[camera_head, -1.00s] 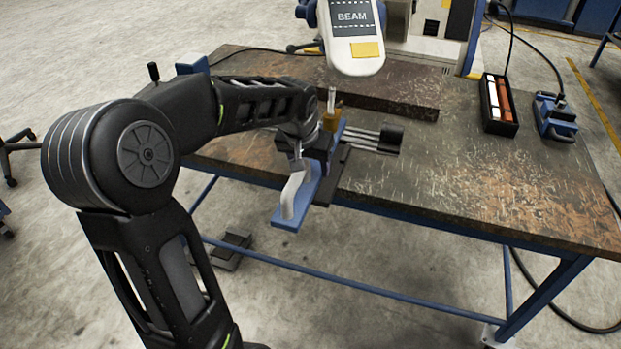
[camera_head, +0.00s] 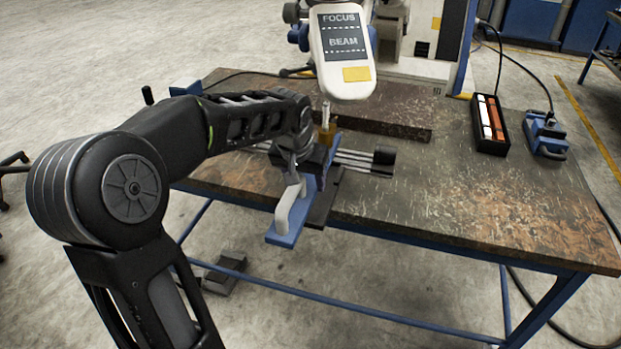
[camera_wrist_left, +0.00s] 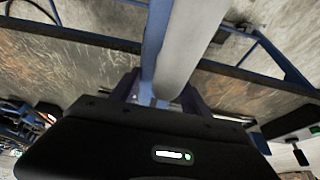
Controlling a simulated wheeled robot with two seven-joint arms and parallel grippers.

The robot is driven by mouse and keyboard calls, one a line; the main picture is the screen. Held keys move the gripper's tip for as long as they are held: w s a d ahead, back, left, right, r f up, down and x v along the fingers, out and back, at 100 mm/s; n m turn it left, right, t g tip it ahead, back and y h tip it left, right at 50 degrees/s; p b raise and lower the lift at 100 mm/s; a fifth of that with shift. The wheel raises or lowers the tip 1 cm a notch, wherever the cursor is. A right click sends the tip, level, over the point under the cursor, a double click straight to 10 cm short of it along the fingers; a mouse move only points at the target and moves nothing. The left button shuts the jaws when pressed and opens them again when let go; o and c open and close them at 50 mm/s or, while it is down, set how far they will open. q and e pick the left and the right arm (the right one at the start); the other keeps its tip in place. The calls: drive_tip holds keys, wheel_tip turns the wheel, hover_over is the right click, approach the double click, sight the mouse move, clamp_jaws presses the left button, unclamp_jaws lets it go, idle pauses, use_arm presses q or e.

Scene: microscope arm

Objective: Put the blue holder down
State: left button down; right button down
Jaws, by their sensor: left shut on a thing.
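The blue holder is a long blue plate (camera_head: 283,238) with a curved pale grey handle (camera_head: 290,208). Its near end sticks out past the table's front edge. My left gripper (camera_head: 304,166) is shut on the holder, seen from behind in the head view. In the left wrist view the blue plate (camera_wrist_left: 155,45) and grey handle (camera_wrist_left: 188,42) run up between the dark fingers (camera_wrist_left: 160,92). The gripper body hides the grip itself. I cannot tell whether the plate touches the table. My right gripper is in neither view.
A brass piece (camera_head: 327,134) with a pale tip stands by the holder's far end. Silver rods with a black end block (camera_head: 384,156) lie to its right. The white instrument head (camera_head: 347,55) hangs above. A black box (camera_head: 490,140) stands at right; the table's right front (camera_head: 500,210) is clear.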

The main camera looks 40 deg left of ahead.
use_arm(q)
drive_tip(key=w+d+f+m, duration=0.1)
drive_tip(key=d+f+m, duration=0.1)
drive_tip(key=d, duration=0.8)
drive_tip(key=w+d+f+m+h, duration=0.1)
drive_tip(key=w+d+f, duration=0.1)
drive_tip(key=d, duration=0.9)
drive_tip(key=shift+m, duration=0.4)
drive_tip(key=shift+w, duration=0.1)
